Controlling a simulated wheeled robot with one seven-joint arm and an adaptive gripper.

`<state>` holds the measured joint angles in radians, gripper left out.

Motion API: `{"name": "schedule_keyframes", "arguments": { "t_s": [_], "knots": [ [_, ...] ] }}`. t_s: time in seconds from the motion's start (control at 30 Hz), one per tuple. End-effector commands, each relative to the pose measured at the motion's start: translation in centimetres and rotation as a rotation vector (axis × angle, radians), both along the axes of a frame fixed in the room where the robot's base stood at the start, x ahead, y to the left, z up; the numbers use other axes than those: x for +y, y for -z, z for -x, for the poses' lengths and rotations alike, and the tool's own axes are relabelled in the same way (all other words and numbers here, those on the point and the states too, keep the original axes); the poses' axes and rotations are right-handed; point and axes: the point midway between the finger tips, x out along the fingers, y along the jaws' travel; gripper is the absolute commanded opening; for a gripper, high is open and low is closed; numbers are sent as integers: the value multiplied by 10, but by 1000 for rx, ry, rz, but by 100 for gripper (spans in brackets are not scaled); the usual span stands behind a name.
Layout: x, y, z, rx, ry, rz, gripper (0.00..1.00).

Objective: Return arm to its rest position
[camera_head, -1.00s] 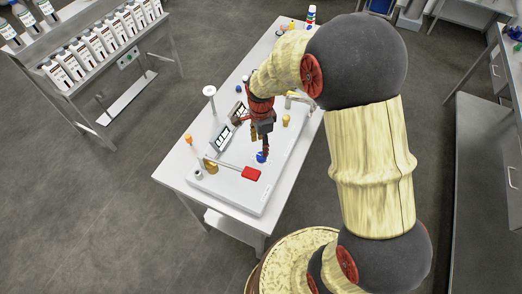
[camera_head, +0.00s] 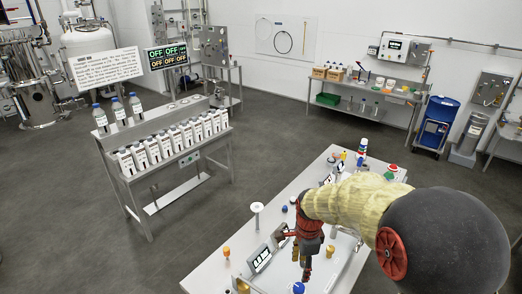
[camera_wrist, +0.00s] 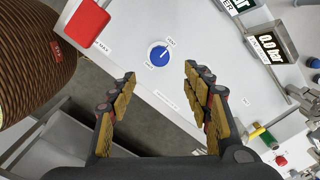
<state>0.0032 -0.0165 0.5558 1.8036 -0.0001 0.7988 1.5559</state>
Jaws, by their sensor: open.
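My gripper (camera_head: 306,258) hangs from my bent arm over the white table in the head view. In the wrist view my gripper (camera_wrist: 160,95) is open, its two yellow-padded fingers well apart with nothing between them. Beyond the fingertips a blue round knob (camera_wrist: 159,54) sits on the white panel (camera_wrist: 190,40), apart from the fingers. The blue knob also shows in the head view (camera_head: 298,287), low near the bottom edge. A red handle (camera_wrist: 88,20) is at upper left in the wrist view.
A pressure display (camera_wrist: 271,46) stands right of the knob in the wrist view. In the head view, a white-topped post (camera_head: 257,208) and a tilted display (camera_head: 260,258) stand left of my gripper. A bottle rack (camera_head: 175,150) stands farther left, with open floor between.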

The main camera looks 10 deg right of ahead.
Motion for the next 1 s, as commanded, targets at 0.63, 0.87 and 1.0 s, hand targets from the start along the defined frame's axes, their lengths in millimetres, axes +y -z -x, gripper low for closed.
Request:
{"name": "schedule_keyframes", "arguments": {
  "t_s": [0.63,0.87,1.0],
  "knots": [
    [1,-49,113,-42,-1245,30,50],
    [1,-74,169,-176,-1528,169,50],
    [1,-82,193,-267,-1546,265,50]
  ]
}}
